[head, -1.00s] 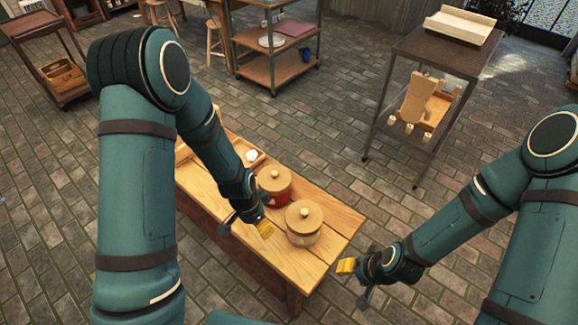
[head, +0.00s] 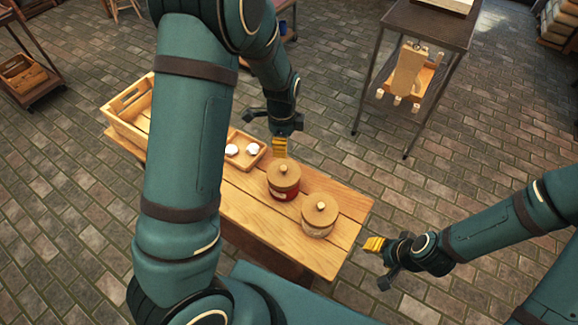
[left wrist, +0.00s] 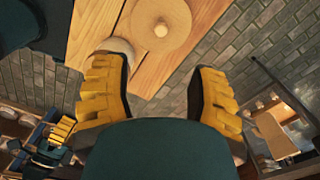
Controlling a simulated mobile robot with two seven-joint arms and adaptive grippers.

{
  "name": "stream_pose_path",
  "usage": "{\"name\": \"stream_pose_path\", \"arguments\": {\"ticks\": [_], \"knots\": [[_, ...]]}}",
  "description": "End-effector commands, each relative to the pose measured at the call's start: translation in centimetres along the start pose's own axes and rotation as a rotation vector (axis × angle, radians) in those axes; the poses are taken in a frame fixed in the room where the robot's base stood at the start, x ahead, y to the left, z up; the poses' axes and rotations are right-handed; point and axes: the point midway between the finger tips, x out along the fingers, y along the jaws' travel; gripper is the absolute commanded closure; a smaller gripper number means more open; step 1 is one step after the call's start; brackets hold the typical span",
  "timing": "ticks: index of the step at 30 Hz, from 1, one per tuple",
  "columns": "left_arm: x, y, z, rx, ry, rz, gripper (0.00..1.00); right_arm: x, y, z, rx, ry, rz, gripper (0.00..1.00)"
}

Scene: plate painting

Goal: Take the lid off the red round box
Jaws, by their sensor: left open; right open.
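The red round box (head: 288,196) stands on the wooden bench (head: 258,215). Its tan wooden lid (head: 283,172), with a round knob, sits on top. A second round box (head: 317,232), pale, with a similar knobbed lid (head: 320,207), stands beside it, nearer the bench's right end. My left gripper (head: 280,147) is open and hangs above and behind the red box, apart from its lid. In the left wrist view, its yellow fingers (left wrist: 155,75) are spread, with a knobbed lid (left wrist: 165,12) ahead; which box it covers is unclear. My right gripper (head: 375,244) is open and empty, right of the bench.
A small wooden tray (head: 262,149) with white round items lies left of the red box. A slatted wooden crate (head: 130,105) stands at the bench's far left end. A dark metal cart (head: 425,32) stands behind on the brick floor.

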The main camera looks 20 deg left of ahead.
Motion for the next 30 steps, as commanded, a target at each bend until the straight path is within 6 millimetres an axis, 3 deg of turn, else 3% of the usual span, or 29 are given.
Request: {"name": "stream_pose_path", "arguments": {"ticks": [5,15,23,30], "knots": [[1.6,0.0,0.1,0.007,-0.003,0.005,0.42,0.3,0.1,0.1,0.000,-0.002,0.000,0.53],[7.5,0.0,0.1,0.005,-0.003,0.004,0.42,1.2,0.5,0.6,-0.003,-0.012,-0.001,0.53],[9.3,0.0,0.2,0.004,-0.003,0.003,0.42,1.5,0.6,0.7,-0.004,-0.015,-0.001,0.53],[12.7,-0.1,0.2,0.005,-0.003,0.002,0.42,2.1,0.8,1.0,-0.006,-0.021,-0.002,0.53]]}}
